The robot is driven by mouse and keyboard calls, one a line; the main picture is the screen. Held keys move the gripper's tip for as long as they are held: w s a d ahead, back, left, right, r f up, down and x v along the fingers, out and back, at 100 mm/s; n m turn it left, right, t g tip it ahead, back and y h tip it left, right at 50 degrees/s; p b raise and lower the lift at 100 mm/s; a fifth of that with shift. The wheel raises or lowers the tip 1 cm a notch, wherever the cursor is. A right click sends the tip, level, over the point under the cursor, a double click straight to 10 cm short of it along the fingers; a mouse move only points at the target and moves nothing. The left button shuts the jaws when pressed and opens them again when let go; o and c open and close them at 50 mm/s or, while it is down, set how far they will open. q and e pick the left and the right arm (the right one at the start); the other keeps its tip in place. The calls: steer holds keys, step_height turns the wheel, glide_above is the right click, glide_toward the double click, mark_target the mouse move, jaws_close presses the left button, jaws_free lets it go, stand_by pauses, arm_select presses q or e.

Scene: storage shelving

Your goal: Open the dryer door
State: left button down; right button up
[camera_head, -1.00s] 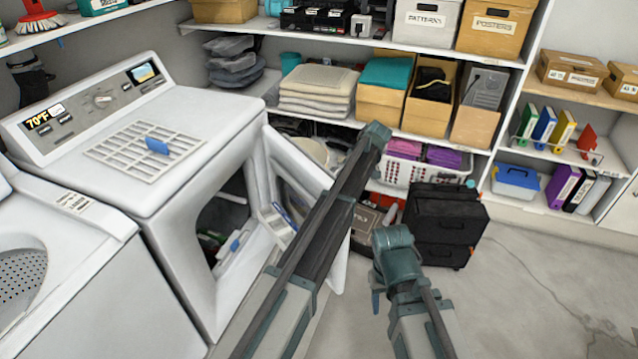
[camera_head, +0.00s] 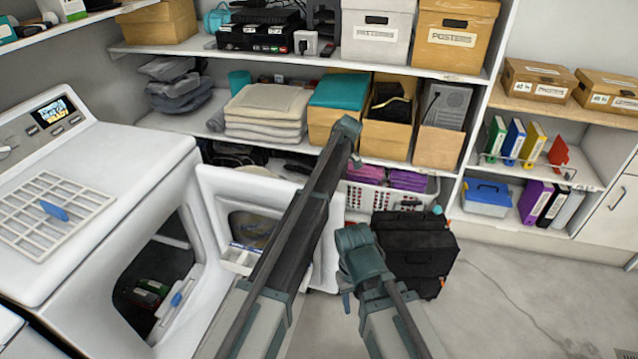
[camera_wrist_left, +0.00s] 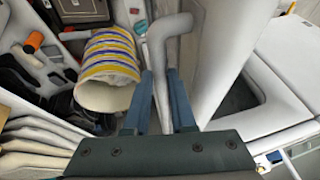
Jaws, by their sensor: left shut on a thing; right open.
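The white dryer (camera_head: 130,152) stands at the left of the head view, its dark opening exposed. Its white door (camera_head: 238,182) stands wide open to the right of the opening, with its inner face showing. In the left wrist view, my left gripper (camera_wrist_left: 160,82) is shut on the door's pale curved handle (camera_wrist_left: 168,32), which runs between the fingers. In the head view my left arm crosses in front of the door and the left fingers are hidden. My right gripper (camera_head: 347,301) is open and empty, low in front of the door's right side.
A white basket (camera_head: 385,196) and loaded shelves line the back. The floor (camera_head: 530,290) at right is clear.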

arm_select(q)
steer(key=shift+w, duration=0.3)
arm_select(e)
steer(key=shift+w+d, duration=0.1)
steer(key=shift+w, duration=0.15)
arm_select(q)
steer(key=c, duration=0.8)
jaws_free()
steer(key=shift+o, duration=0.2)
steer(key=p+v, duration=1.2)
steer(key=v, duration=0.1)
steer(key=shift+d+r, duration=0.15)
steer(key=shift+r, duration=0.15)
arm_select(e)
step_height(320, 180, up, 12)
steer(key=shift+r, duration=0.25)
